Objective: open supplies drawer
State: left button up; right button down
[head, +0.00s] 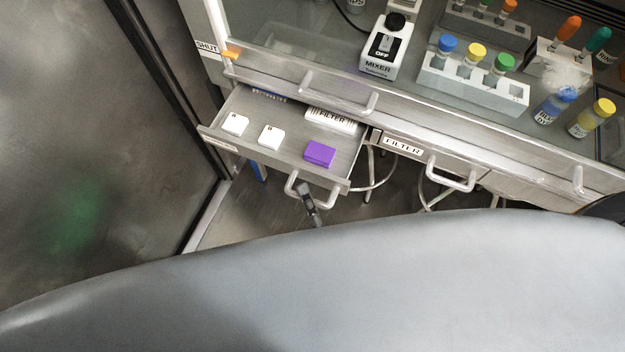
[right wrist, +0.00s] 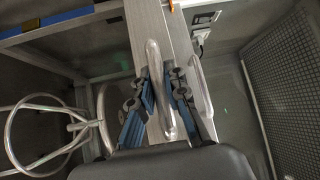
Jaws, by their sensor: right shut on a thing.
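The drawer (head: 208,135) on the left under the bench is pulled out. Two small white boxes (head: 236,124), a purple box (head: 320,153) and a white FILTER pack (head: 331,121) lie in it. My right gripper (head: 306,190) is at the drawer's bar handle (head: 291,186); only a dark part of it shows in the head view. In the right wrist view my right gripper (right wrist: 160,75) has its blue-padded fingers on both sides of the handle (right wrist: 154,55), shut on it. My left gripper is not in view.
A shut drawer labelled FILTER (head: 403,146) is to the right. The bench above holds a mixer (head: 384,52), a tube rack (head: 472,85) and bottles. A wire stool (right wrist: 50,130) stands below. A large grey rounded surface fills the head view's foreground.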

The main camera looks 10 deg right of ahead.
jog(key=shift+s+a, duration=0.1)
jog(key=shift+s, duration=0.1)
jog(key=c, duration=1.3)
grip_release()
jog(key=shift+c, duration=0.2)
jog(key=v, duration=1.2)
